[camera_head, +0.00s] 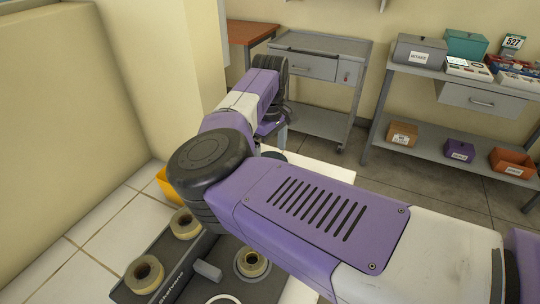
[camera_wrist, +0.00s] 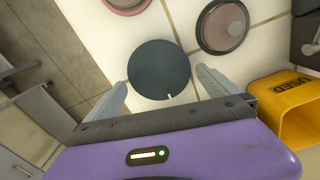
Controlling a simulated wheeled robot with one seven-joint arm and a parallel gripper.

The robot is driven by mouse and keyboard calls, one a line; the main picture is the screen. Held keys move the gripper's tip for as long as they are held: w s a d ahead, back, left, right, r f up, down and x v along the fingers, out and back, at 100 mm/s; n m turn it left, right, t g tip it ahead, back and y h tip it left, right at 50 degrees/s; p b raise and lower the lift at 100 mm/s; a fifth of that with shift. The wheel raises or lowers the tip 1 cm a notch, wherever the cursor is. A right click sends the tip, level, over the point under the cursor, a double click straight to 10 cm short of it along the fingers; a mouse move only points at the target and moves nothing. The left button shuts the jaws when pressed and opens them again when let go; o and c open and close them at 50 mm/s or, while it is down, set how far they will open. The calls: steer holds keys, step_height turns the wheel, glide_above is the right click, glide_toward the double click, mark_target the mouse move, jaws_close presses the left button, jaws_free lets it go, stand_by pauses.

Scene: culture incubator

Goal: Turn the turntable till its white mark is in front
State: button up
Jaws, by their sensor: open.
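The turntable (camera_wrist: 158,66) is a dark grey-green round disc on the pale tiled top, seen from above in the wrist view. Its small white mark (camera_wrist: 169,97) shows at the lower rim, slightly right of the middle, on the side toward my gripper's palm. My gripper (camera_wrist: 161,77) is open, with one finger on each side of the disc in the picture. Nothing is between the fingers but the disc below; I cannot tell whether they touch it. In the head view only a dark sliver of the turntable (camera_head: 274,155) shows beyond my arm.
A brown round dish (camera_wrist: 222,26) and a pinkish one (camera_wrist: 124,4) lie close to the turntable. A yellow bin (camera_wrist: 285,108) marked USED stands at right. A dark tray (camera_head: 170,285) with tape rolls (camera_head: 145,273) is nearer. A grey cart (camera_head: 315,85) stands beyond.

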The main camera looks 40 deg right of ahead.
steer(key=shift+f, duration=0.85)
steer(key=c, duration=1.1)
steer(key=shift+o, duration=0.2)
steer(key=shift+n, duration=0.4)
